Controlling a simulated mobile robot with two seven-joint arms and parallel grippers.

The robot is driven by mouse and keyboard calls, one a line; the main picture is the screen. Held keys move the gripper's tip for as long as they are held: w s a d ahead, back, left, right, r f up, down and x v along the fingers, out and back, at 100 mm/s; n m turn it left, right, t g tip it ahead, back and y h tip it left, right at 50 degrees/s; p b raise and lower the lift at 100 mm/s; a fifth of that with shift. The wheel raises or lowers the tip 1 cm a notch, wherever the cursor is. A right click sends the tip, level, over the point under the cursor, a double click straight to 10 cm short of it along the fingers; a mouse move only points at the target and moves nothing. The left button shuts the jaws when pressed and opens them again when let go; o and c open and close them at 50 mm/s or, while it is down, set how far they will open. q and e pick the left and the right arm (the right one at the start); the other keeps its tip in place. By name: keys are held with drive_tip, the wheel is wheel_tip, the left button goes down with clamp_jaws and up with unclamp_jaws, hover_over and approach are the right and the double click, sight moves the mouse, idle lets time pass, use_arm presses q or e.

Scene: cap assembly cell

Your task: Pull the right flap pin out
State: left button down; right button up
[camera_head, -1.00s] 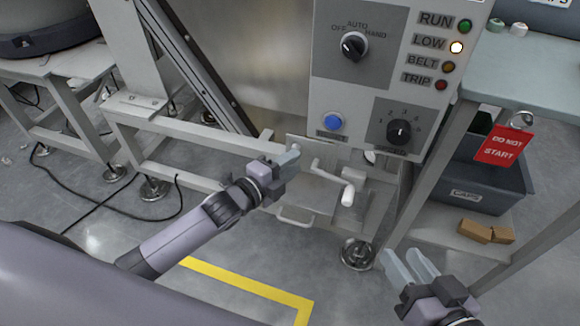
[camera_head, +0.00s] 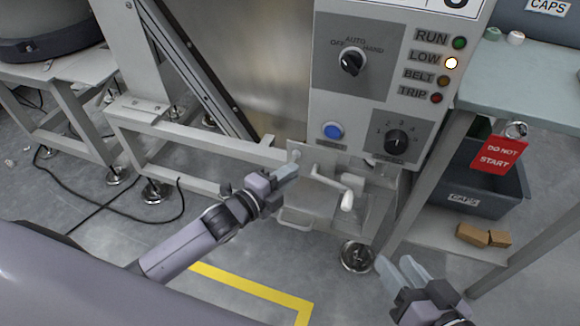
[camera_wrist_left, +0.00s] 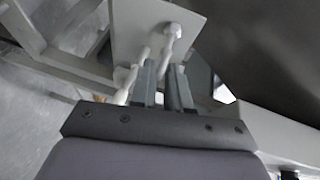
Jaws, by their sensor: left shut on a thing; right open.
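My left gripper (camera_head: 289,170) is shut, just left of and below a small pale knob (camera_head: 295,155) on the machine's lower flap plate (camera_head: 308,196). What it grips is mostly hidden by the fingers; I take it to be a flap pin, but cannot tell which side's. In the left wrist view the fingers (camera_wrist_left: 162,85) point at pale rods (camera_wrist_left: 170,42) in front of a plate. A white crank handle (camera_head: 347,201) stands right of the gripper, apart from it. My right gripper (camera_head: 398,265) is open and empty, low at the right.
The control box (camera_head: 325,95) with its blue button (camera_head: 333,130) hangs above the flap. A grey frame beam (camera_head: 190,135) runs to the left.

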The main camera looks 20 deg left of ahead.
use_arm(q)
drive_tip(key=shift+s+f, duration=0.25)
drive_tip(key=shift+f, duration=0.15)
use_arm(e)
drive_tip(key=shift+w, duration=0.2)
use_arm(q)
drive_tip(key=c, duration=1.3)
unclamp_jaws()
drive_tip(key=shift+c, duration=0.2)
drive_tip(key=shift+o, duration=0.2)
drive_tip(key=shift+r, duration=0.1)
use_arm(e)
drive_tip(key=shift+w+r, duration=0.1)
drive_tip(key=shift+r, duration=0.1)
use_arm(q)
drive_tip(key=shift+r, duration=0.1)
use_arm(e)
drive_tip(key=shift+r, duration=0.2)
use_arm(q)
drive_tip(key=f+p+v, duration=0.1)
drive_tip(key=p+v, duration=0.1)
drive_tip(key=v, duration=0.5)
drive_tip(key=shift+r, duration=0.45)
use_arm(e)
drive_tip(key=shift+s+d+f+n+h, duration=0.15)
drive_tip(key=shift+s+d+h, duration=0.15)
drive_tip(key=shift+d, duration=0.25)
drive_tip(key=shift+s+d+n+h, duration=0.15)
drive_tip(key=shift+d+h, duration=0.25)
drive_tip(key=shift+d, duration=0.1)
